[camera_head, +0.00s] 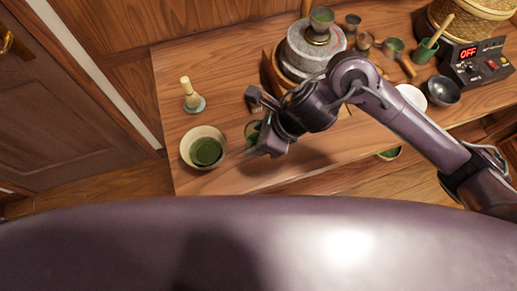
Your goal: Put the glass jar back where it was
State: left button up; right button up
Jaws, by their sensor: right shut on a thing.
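The glass jar (252,132) shows as a small glassy shape with green in it. It sits between the fingers of my right gripper (257,125), which is shut on it, and is partly hidden by the gripper. The jar is just right of the pale bowl with green contents, over the left part of the wooden table. I cannot tell whether its base touches the table. My left gripper is not in view.
The pale bowl (188,151) and a whisk on its stand (193,104) are at the left. A stone mill (305,50) stands behind my right arm. A black device reading OFF (478,68) and a dark bowl (444,91) are at the right. The front middle tabletop (300,165) is clear.

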notch_tip(320, 180, down, 8)
jog(key=shift+r, duration=0.25)
jog(key=shift+f+b, duration=0.2)
jog(key=shift+b, duration=0.2)
jog(key=o, duration=1.1)
jog(key=shift+r, duration=0.1)
